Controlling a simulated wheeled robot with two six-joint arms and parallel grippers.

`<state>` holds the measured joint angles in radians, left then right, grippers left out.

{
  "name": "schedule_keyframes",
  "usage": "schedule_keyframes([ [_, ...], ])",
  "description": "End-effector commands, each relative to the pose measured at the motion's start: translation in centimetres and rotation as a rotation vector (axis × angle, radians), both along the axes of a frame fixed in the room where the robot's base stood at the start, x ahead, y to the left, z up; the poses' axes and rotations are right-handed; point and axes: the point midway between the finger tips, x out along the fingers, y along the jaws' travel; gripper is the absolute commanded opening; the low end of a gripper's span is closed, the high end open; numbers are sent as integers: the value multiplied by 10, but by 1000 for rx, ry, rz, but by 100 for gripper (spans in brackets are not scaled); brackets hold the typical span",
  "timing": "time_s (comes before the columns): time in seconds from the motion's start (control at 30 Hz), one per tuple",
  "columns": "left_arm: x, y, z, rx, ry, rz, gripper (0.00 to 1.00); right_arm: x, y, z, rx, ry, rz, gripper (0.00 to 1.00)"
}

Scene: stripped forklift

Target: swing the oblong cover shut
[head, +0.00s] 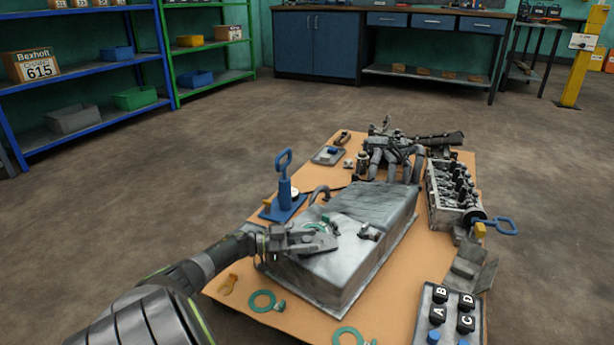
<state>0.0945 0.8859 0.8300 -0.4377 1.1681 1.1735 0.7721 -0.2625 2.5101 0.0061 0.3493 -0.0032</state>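A large grey metal box (350,262) with an oblong top lies in the middle of the orange-brown board. I cannot tell for sure which part is the oblong cover. A small grey fitting (369,232) stands on the box top. My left gripper (324,240) reaches in from the left and lies low over the near left part of the box top, beside a green ring there. Its fingers hide part of that top. I cannot tell whether they are apart or closed, or whether they touch anything. My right gripper is out of view.
A grey engine block (455,192) and a lettered button box (447,316) are on the right. Green rings (263,301) lie in front. Shelves (75,55) and a blue cabinet (318,45) stand behind, across open floor.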

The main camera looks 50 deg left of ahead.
Motion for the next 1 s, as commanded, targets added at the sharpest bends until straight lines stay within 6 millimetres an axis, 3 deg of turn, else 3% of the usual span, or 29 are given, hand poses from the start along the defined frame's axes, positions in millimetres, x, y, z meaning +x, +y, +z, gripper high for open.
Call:
schedule_keyframes([
  [0.37,-8,6,2,-1,1,2,45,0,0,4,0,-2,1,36],
  [0.73,-77,50,2,0,4,5,45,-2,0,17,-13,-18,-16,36],
  [1.0,-126,81,0,1,1,3,45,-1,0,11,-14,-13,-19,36],
])
